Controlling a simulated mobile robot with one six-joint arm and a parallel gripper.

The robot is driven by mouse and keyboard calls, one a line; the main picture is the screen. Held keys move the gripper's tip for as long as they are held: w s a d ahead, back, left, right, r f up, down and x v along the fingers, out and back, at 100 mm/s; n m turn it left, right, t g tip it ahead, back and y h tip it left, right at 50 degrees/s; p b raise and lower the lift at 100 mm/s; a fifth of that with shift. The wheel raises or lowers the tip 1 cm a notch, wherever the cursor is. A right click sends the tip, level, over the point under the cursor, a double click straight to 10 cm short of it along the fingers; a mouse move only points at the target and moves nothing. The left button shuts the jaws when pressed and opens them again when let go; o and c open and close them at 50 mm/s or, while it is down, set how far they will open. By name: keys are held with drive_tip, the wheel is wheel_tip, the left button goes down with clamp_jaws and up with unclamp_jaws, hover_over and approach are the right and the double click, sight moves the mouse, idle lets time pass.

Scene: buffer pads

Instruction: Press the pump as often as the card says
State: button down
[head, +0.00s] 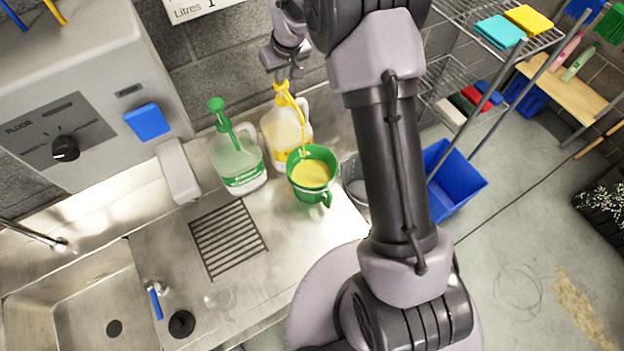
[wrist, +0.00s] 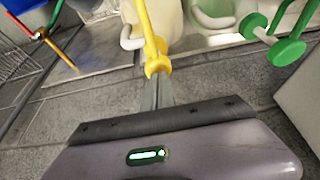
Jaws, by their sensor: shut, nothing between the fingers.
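A white jug with a yellow label (head: 284,139) stands at the back of the steel counter. Its yellow pump (head: 282,90) has a long spout reaching over a green measuring jug (head: 325,152), which holds yellow liquid. My gripper (head: 283,76) is shut and empty, with its tips right at the top of the yellow pump. In the wrist view the fingertips (wrist: 157,80) meet the yellow pump head (wrist: 157,66); whether they press it I cannot tell. The card (head: 192,10) on the wall is cut off by the top edge; "Litres" and part of a figure show.
A second jug with a green pump (head: 236,158) stands left of the yellow-pump jug. A clear container (head: 354,182) is right of the green jug. A sink (head: 75,300) and drain grate (head: 228,238) lie in front. A grey dispenser (head: 85,90) stands at left.

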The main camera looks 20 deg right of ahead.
drive_tip(key=shift+f+b, duration=0.3)
drive_tip(key=shift+f, duration=0.3)
drive_tip(key=shift+r, duration=0.2)
drive_tip(key=shift+r+p, duration=1.2)
drive_tip(key=shift+r, duration=0.85)
wheel_tip(320, 180, up, 5)
drive_tip(key=p, duration=0.3)
